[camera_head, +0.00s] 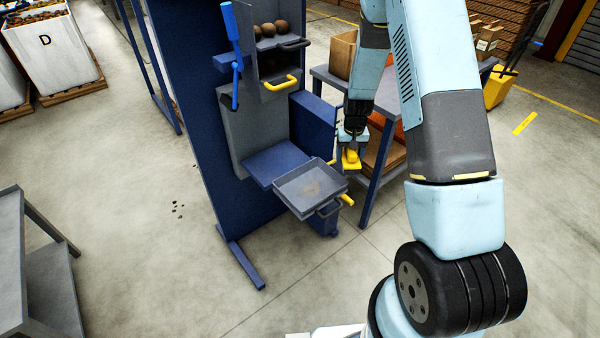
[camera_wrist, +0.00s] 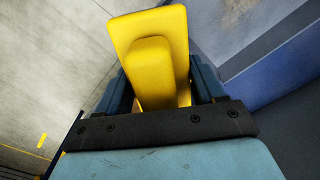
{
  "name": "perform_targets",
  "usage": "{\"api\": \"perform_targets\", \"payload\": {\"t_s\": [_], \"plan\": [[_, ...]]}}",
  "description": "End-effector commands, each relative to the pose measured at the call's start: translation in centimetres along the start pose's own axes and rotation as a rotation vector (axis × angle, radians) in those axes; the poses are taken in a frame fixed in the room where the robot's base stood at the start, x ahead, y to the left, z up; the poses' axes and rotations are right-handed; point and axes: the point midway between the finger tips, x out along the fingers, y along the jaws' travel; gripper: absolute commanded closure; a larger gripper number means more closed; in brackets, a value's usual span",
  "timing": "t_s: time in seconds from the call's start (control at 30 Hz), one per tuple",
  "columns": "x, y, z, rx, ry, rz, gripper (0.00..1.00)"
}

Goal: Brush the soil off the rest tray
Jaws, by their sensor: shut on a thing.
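The grey rest tray (camera_head: 283,192) juts out from the front of the blue machine, with a low rim and a dark handle at its front. A brownish patch of soil (camera_head: 312,187) lies on its floor. My gripper (camera_head: 353,147) is to the right of the tray and apart from it. It is shut on a yellow brush (camera_head: 350,160), which also shows in the wrist view (camera_wrist: 150,32) between my two dark fingers (camera_wrist: 160,85). The brush's bristles are hidden in both views.
The blue grader (camera_head: 193,100) has a blue lever (camera_head: 236,60), a yellow handle (camera_head: 282,83) and a bin of potatoes (camera_head: 268,30). A grey table (camera_head: 330,77) stands close behind my gripper. A grey bench (camera_head: 35,240) is at left. Floor before the tray is clear.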

Motion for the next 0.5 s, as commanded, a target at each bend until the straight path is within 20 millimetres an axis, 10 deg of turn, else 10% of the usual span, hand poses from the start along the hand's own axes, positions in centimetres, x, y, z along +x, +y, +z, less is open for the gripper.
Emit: {"api": "perform_targets", "payload": {"t_s": [0.5], "plan": [[0.2, -7.1, 2.2, 0.606, -0.002, 0.003, 0.56]]}}
